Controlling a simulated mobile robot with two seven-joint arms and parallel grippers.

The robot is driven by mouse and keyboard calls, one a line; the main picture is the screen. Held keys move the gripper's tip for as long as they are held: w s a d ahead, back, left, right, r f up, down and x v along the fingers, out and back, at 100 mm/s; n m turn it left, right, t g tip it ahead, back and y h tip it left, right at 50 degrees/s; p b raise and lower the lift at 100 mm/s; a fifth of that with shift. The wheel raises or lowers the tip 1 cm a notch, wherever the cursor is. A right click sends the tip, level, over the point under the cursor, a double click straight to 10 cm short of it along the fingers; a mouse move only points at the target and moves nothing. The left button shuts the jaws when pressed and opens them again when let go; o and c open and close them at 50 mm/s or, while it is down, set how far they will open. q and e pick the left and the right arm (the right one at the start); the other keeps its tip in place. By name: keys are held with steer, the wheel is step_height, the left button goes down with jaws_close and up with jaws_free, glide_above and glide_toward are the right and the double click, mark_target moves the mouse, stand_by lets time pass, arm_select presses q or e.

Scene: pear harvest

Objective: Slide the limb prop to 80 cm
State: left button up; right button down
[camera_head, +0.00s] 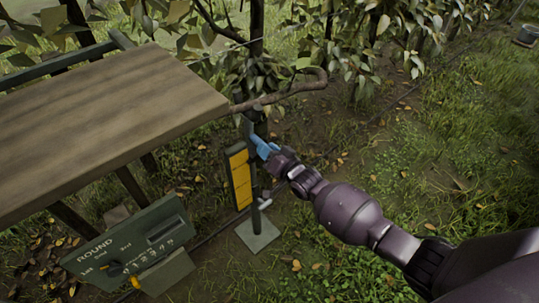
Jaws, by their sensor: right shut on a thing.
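The limb prop (257,216) stands upright on a square grey base plate under a bent tree limb (285,96). Its fork near the limb is partly hidden by leaves and shadow. A yellow scale board (239,179) with dark marks is beside the post; its numbers are too small to read. A small light knob sits low on the post. My right gripper (264,147) reaches in from the lower right and is shut on the upper part of the prop, where blue shows. The exact grip is hard to make out. My left gripper is not in view.
A wooden tabletop (110,115) fills the upper left, its corner close to the prop. A green panel (130,245) marked "ROUND" stands at the lower left. A dark hose or line (372,125) crosses the ground. Grass on the right is open.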

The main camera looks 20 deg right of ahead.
steer(key=shift+w+r, duration=0.15)
steer(key=shift+r, duration=0.35)
steer(key=c, duration=0.9)
jaws_free()
steer(key=shift+c, duration=0.2)
steer(key=shift+o, duration=0.4)
steer(key=shift+f, duration=0.2)
steer(key=shift+s, duration=0.2)
steer(key=p+v, duration=0.2)
steer(key=v, duration=0.8)
steer(key=shift+s, duration=0.3)
steer(key=shift+d, duration=0.15)
